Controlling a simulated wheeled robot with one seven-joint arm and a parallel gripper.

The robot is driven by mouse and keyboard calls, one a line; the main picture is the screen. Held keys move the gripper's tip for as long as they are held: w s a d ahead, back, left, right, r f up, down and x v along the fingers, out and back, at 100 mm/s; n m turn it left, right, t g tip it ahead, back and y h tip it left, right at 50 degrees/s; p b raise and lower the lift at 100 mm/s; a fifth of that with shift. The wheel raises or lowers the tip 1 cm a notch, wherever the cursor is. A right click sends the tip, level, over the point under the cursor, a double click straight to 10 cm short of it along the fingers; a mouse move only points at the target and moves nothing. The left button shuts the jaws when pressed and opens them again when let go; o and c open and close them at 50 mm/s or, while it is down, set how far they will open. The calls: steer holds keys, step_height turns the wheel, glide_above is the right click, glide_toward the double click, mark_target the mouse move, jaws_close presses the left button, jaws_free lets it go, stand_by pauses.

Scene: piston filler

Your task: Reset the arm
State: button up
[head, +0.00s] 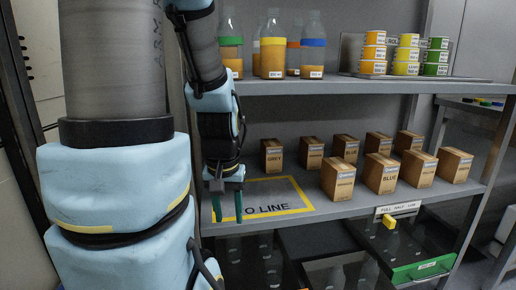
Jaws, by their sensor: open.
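My gripper (226,206) hangs pointing down at the front left of the middle shelf. Its two green fingers are apart with nothing visible between them. It is in front of the yellow-bordered marked area (288,189) labelled "TO LINE", and covers part of its left side. My arm fills the left of the head view, with thick light-blue links close to the camera.
Several cardboard boxes (386,173) stand on the middle shelf (300,223), right of and behind the marked area. Bottles (273,55) and stacked tubs (406,57) stand on the upper shelf (300,87).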

step_height(320, 180, up, 25)
steer(key=p, duration=2.2)
steer(key=shift+f+p, duration=0.2)
steer(key=shift+p, duration=0.2)
